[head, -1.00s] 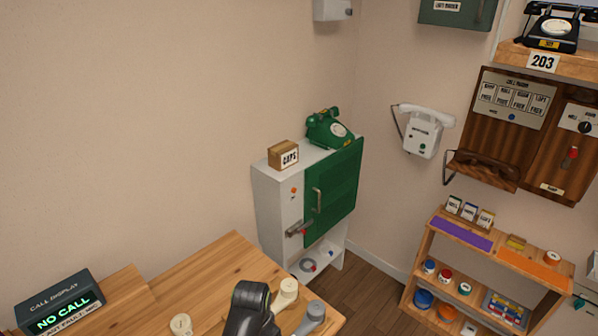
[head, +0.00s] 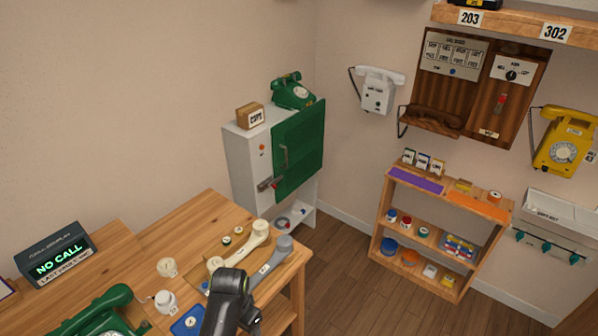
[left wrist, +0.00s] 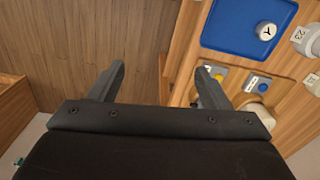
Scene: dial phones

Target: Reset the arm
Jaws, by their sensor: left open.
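My left gripper (left wrist: 160,68) is open and empty in the left wrist view, its two grey fingers apart above the floor beside the wooden table (left wrist: 183,50). A dark arm part of mine (head: 228,292) rises from the bottom of the head view, in front of the table's right part. The gripper fingers cannot be made out there. A cream handset (head: 240,248) and a grey handset (head: 268,262) lie beside this arm part. A blue tray (head: 187,322) is left of it and also shows in the left wrist view (left wrist: 235,38). My right gripper is not seen.
A green dial phone (head: 95,312) and the call display (head: 56,256) stand on the table's left. A white cabinet with a green door (head: 298,150) stands behind. A wooden shelf (head: 440,230) with small goods stands right. Bare floor (head: 345,270) lies between the table and shelf.

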